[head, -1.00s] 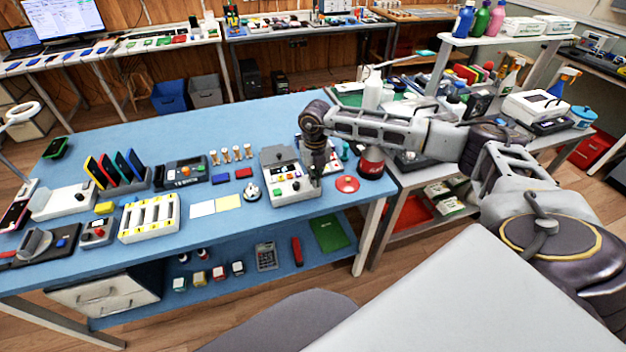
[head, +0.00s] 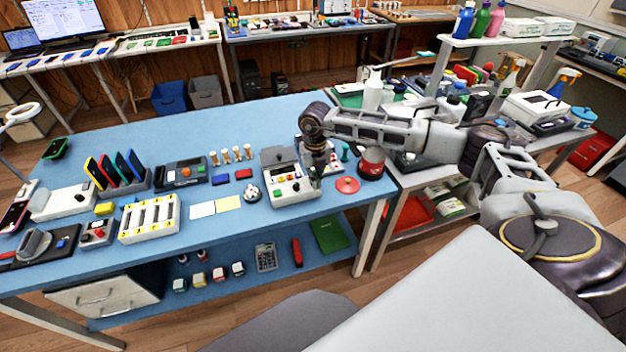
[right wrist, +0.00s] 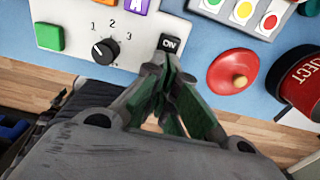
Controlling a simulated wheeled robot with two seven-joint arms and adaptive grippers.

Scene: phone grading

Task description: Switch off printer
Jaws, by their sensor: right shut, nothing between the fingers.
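The grey-white printer (head: 279,156) stands near the right end of the blue table, with coloured buttons on its sloped front. In the right wrist view, its panel (right wrist: 75,12) shows a green button, a black dial (right wrist: 105,51) marked 1, 2, 3, and a black switch (right wrist: 170,44) reading ON at the corner. My right gripper (head: 316,182) is over the printer's right front edge. In the right wrist view the gripper (right wrist: 174,70) is shut and empty, its fingertips just below the switch; whether they touch it I cannot tell. My left gripper is out of view.
A red disc (head: 347,185) with a knob and a red reject container (head: 371,165) sit right of the printer. A tray with coloured round buttons (right wrist: 243,12) lies beyond the gripper. A silver bell (head: 252,193) and paper notes (head: 228,202) lie to the left.

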